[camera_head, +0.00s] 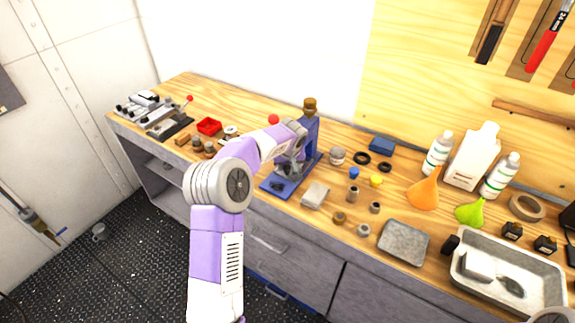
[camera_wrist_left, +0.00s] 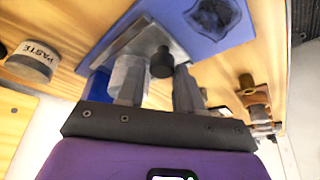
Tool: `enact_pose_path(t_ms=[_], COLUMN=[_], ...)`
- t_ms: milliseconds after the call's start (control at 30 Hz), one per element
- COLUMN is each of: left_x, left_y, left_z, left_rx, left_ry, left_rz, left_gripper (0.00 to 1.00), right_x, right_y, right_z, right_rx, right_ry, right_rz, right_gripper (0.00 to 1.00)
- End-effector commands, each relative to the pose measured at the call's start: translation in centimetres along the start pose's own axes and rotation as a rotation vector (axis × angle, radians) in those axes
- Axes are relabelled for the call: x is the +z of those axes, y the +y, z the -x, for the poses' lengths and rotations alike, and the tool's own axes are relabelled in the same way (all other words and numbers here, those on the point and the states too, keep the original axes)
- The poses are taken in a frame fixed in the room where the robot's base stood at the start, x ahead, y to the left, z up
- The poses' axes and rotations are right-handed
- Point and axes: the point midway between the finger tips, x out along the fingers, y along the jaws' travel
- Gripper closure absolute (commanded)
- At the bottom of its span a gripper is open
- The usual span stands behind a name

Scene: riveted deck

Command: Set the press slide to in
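The press (camera_head: 309,128) is a blue frame with a blue base plate (camera_head: 280,187) on the workbench. A brass-coloured top piece and a red knob (camera_head: 273,119) show on it. My left arm hides much of its middle. My left gripper (camera_head: 289,168) is at the press, above the base plate. In the left wrist view the two fingers (camera_wrist_left: 157,85) stand apart, with a grey metal block and a black knob (camera_wrist_left: 162,62) at the gap between them. I cannot tell whether they touch it. The slide's position is not clear. My right gripper is not in view.
A grey block (camera_head: 315,195) lies right of the press, near several small jars and knobs. A paste tin (camera_wrist_left: 32,61) shows in the wrist view. Funnels, bottles and a metal tray (camera_head: 510,276) fill the right side. A red bin (camera_head: 209,126) stands left.

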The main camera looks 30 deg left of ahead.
Motion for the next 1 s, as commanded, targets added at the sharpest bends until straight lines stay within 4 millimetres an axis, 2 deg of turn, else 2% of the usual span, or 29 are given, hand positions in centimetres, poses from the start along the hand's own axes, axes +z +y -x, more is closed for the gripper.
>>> enact_pose_path(t_ms=[167, 500, 600, 733, 1000], left_x=[0.0, -0.1, 0.0, 0.0, 0.1], left_y=[0.2, 0.0, 0.0, 0.0, -0.1], left_z=[0.6, 6.1, 7.1, 7.7, 7.7], left_rx=[0.006, 0.004, 0.002, 0.002, 0.001], left_ry=[0.002, 0.004, 0.002, 0.002, 0.001], left_rz=[-0.001, 0.0, -0.001, -0.001, 0.0], left_gripper=[0.6, 0.6, 0.6, 0.6, 0.6], right_x=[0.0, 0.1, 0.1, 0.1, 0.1], right_y=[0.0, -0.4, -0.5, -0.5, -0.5], right_z=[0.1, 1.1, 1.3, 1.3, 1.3], right_rx=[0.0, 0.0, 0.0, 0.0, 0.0], right_ry=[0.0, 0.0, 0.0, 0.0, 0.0], right_rz=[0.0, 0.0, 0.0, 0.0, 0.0], right_gripper=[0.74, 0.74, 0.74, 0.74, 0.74])
